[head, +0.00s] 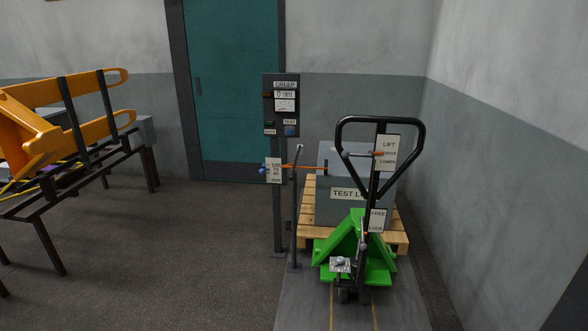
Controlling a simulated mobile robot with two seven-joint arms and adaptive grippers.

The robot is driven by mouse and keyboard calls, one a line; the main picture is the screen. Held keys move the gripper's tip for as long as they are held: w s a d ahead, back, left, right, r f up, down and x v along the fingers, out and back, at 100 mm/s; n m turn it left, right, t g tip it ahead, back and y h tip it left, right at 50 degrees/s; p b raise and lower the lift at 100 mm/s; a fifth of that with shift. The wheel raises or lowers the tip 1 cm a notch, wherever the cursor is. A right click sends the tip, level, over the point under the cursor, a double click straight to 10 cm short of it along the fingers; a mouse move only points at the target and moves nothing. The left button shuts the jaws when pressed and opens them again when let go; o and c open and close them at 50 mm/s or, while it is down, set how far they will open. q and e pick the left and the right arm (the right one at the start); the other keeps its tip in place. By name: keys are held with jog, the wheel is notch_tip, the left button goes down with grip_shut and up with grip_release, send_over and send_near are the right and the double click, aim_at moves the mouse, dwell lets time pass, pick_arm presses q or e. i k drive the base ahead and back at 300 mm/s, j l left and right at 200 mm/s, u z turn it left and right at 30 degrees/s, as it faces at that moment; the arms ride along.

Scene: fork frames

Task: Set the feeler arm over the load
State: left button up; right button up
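The test load (338,206) is a grey block lettered "TEST LO…", standing on a wooden pallet (308,222). A grey post (278,215) stands to its left. A thin orange arm (308,168), which looks like the feeler arm, reaches right from the post at label height. Its dark tip overlaps the load's upper left part in the picture; I cannot tell whether it is above, touching or in front of the load. A blue knob (263,171) sits at the arm's left end, by a white label (274,170). Neither gripper is in view.
A green pallet truck (350,250) with a black loop handle (380,120) stands before the load, partly hiding it. A "CREEP" control box (281,105) tops the post. A thin upright rod (295,210) stands beside it. A rack with yellow forks (70,120) is left; floor between is clear.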

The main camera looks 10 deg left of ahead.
aim_at(300, 147)
jog(key=i+j, duration=0.15)
jog(key=i, duration=0.3)
jog(key=i+j+z, duration=0.15)
jog(key=i, duration=0.3)
jog(key=i+j, duration=0.2)
jog(key=i, duration=0.25)
jog(key=z, duration=0.05)
